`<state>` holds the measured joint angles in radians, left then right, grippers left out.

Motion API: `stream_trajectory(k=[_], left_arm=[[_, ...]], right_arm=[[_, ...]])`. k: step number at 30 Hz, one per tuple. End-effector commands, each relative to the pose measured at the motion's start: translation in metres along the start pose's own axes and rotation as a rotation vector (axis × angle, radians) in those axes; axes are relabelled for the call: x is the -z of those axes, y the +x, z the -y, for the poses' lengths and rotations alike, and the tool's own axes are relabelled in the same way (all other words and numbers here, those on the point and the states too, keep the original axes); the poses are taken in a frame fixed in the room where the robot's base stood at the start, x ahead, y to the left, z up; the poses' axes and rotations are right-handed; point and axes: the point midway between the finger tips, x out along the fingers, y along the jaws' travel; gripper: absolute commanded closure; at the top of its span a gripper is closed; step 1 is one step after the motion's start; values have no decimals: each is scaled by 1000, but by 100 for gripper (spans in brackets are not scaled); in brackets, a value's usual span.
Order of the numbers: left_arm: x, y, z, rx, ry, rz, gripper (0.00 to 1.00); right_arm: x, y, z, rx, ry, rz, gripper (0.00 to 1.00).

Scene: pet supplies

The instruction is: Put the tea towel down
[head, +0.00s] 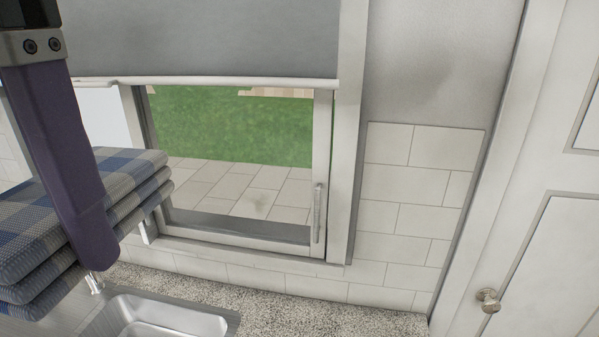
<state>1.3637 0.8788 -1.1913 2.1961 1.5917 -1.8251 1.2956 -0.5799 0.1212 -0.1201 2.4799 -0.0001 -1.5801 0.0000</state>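The tea towel (35,225) is a thick folded stack in blue and grey check at the left of the head view. It is close to the camera and appears to hang in the air above the counter and sink, cut off by the left edge. My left gripper (92,250) comes down from the top left, with one dark purple finger lying across the towel's side. The other finger is hidden or out of frame. The gripper appears shut on the towel. My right gripper is not in view.
A metal sink (165,318) sits in a speckled counter (290,314) below, with free counter to its right. A tap (94,284) shows partly under the towel. A window (240,160) with a blind (210,40) is behind, and a white door (545,240) is at right.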

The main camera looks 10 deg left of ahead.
Motion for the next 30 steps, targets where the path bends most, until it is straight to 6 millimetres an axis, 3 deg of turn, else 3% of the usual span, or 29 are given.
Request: stream_trajectory(k=[10, 14, 17, 30], left_arm=[[0, 0, 0, 0, 0, 0, 80], [2, 12, -1, 0, 3, -1, 80], [5, 37, -4, 0, 7, -5, 80], [32, 199, -26, 1, 30, -28, 80]], right_arm=[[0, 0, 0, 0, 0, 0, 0], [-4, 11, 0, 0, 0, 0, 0], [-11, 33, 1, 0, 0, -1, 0], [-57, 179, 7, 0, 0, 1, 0]])
